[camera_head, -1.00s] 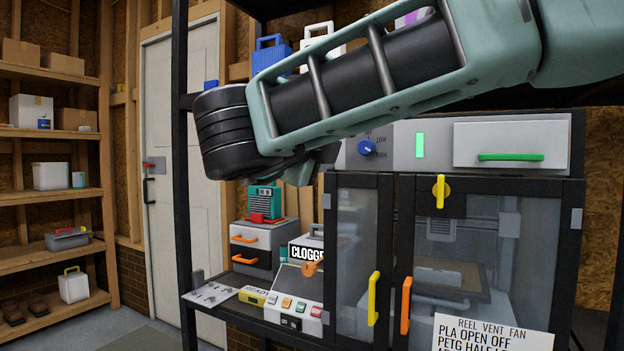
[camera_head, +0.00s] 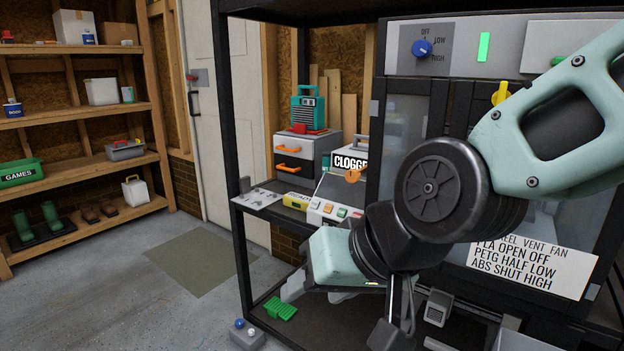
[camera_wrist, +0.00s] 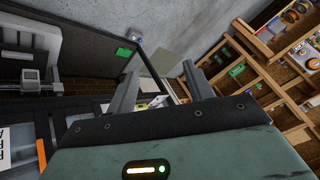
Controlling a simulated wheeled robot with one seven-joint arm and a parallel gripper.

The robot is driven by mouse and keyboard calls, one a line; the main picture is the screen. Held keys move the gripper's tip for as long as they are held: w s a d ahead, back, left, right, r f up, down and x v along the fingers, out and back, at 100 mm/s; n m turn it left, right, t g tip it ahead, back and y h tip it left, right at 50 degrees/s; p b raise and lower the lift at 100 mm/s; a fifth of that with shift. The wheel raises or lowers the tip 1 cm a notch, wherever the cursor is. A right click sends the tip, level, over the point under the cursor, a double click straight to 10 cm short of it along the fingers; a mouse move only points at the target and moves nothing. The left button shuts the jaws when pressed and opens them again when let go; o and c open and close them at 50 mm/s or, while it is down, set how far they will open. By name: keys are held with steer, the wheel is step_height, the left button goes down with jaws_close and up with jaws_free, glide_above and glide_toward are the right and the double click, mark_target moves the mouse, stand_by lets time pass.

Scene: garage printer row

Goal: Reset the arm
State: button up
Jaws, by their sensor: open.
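My arm reaches in from the right edge of the head view and bends down in front of the printer cabinet (camera_head: 375,170). My gripper (camera_head: 290,289) hangs low at the front of the black rack, pointing left, partly hidden behind my wrist. In the wrist view my gripper (camera_wrist: 160,68) has its two grey fingers spread apart. Nothing is between them; the floor and rack show beyond.
The black rack's post (camera_head: 232,170) stands close to my gripper. A green block (camera_head: 281,309) lies on its lower shelf. Open floor with a mat (camera_head: 195,260) lies left, before wooden shelves (camera_head: 85,155).

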steer(key=s+d+f+n+g+h, duration=0.5)
steer(key=s+d+f+h, duration=0.15)
steer(key=s+d, duration=0.65)
step_height(320, 180, up, 15)
steer(key=w+y+p, duration=0.1)
steer(key=p, duration=1.5)
steer(key=shift+w+d+m+p, duration=0.15)
steer(key=shift+w+m+p, duration=0.1)
steer(key=shift+m+p, duration=0.05)
